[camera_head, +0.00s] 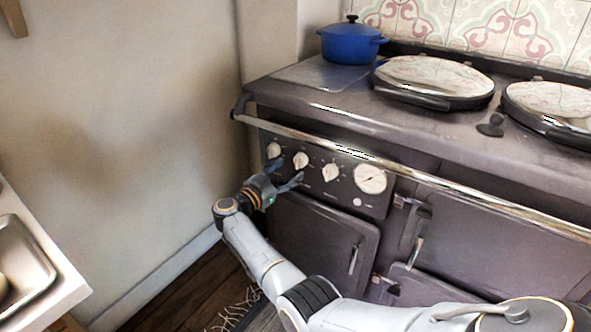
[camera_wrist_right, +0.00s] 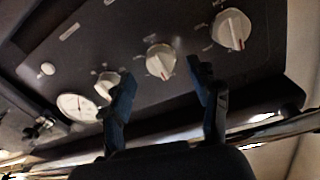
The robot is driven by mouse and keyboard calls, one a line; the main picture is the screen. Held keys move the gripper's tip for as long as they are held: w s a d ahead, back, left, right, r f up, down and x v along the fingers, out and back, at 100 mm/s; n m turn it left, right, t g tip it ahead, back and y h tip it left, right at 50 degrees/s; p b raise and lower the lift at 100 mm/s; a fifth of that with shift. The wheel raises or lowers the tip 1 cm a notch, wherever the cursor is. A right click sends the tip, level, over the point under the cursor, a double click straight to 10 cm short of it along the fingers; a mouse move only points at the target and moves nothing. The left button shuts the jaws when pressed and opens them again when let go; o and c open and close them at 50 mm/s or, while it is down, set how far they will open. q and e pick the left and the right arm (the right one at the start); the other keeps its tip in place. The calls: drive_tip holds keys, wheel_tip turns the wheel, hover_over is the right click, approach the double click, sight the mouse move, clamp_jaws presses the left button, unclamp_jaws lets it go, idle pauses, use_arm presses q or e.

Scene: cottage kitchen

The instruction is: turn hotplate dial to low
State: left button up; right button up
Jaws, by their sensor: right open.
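Three white dials sit in a row on the dark control panel of the range: a left dial (camera_head: 274,150), a middle dial (camera_head: 300,160) and a right dial (camera_head: 331,173). I cannot tell which is the hotplate dial; the labels are too small to read. My right gripper (camera_head: 285,176) is open just in front of and below the left and middle dials. In the right wrist view, which shows the row reversed, the middle dial (camera_wrist_right: 161,61) appears between the open fingertips (camera_wrist_right: 163,80), with a gap. Its red mark points toward the gripper. My left gripper is out of view.
A round gauge (camera_head: 370,178) is right of the dials. A chrome rail (camera_head: 400,172) runs along the range front above the panel. Oven doors (camera_head: 320,236) lie below. A blue pot (camera_head: 350,43) and round lids (camera_head: 433,80) are on top. Open floor lies left.

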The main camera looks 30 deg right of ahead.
sight(296, 165)
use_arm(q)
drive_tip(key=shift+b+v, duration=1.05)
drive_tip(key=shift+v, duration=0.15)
use_arm(e)
drive_tip(key=shift+x, duration=2.15)
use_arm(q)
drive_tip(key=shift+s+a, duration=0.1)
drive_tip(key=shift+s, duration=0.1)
use_arm(e)
drive_tip(key=c, duration=1.2)
